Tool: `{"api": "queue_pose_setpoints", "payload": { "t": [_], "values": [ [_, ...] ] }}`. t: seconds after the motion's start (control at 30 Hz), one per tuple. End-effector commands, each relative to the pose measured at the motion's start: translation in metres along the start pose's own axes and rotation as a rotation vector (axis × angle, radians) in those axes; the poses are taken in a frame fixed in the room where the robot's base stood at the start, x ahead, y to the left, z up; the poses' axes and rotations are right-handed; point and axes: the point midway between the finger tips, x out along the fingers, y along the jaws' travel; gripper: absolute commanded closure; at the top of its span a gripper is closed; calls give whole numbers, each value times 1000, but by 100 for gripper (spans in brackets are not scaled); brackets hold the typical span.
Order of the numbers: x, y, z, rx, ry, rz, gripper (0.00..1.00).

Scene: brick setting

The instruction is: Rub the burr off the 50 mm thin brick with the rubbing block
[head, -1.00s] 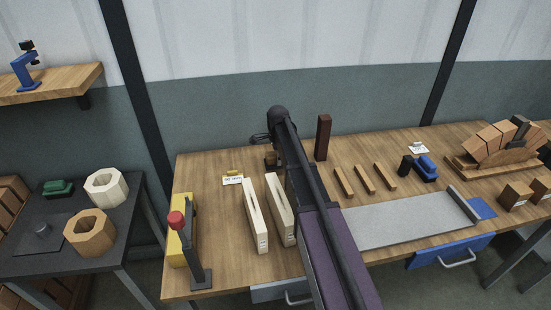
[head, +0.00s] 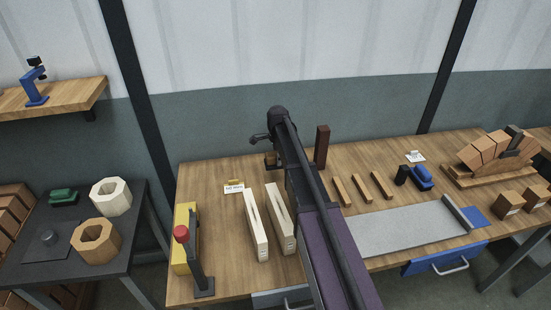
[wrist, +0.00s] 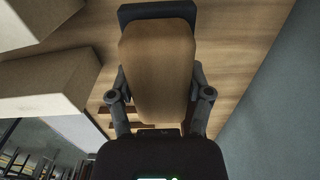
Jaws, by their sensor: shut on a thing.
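My gripper (wrist: 160,95) is shut on a tan wooden block with a dark slab along one end, seen in the wrist view; it looks like the rubbing block (wrist: 158,60). In the head view my arm hides most of the gripper, and a small brown block (head: 270,159) shows just left of the arm. Three thin bricks, a left one (head: 342,191), a middle one (head: 361,188) and a right one (head: 381,185), lie apart on the bench right of my arm. I cannot tell which is 50 mm, and no burr can be made out.
Two pale slotted blocks (head: 256,226) lie left of my arm. A dark upright brick (head: 322,146) stands behind the thin bricks. A grey plate (head: 405,230) lies in front of them. A red-knobbed stand (head: 181,234) is at the bench's left end, and a brick arch (head: 495,152) at the right.

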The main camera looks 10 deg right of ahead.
Motion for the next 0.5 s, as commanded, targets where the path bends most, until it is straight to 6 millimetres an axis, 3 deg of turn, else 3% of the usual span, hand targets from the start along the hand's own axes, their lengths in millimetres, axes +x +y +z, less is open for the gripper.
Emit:
{"api": "queue_pose_setpoints", "payload": {
  "t": [0.27,0.3,0.43,0.5],
  "values": [
    [0,0,0,0,0,0,96],
    [0,0,0,0,0,0,38],
    [0,0,0,0,0,0,77],
    [0,0,0,0,0,0,79]
  ]
}}
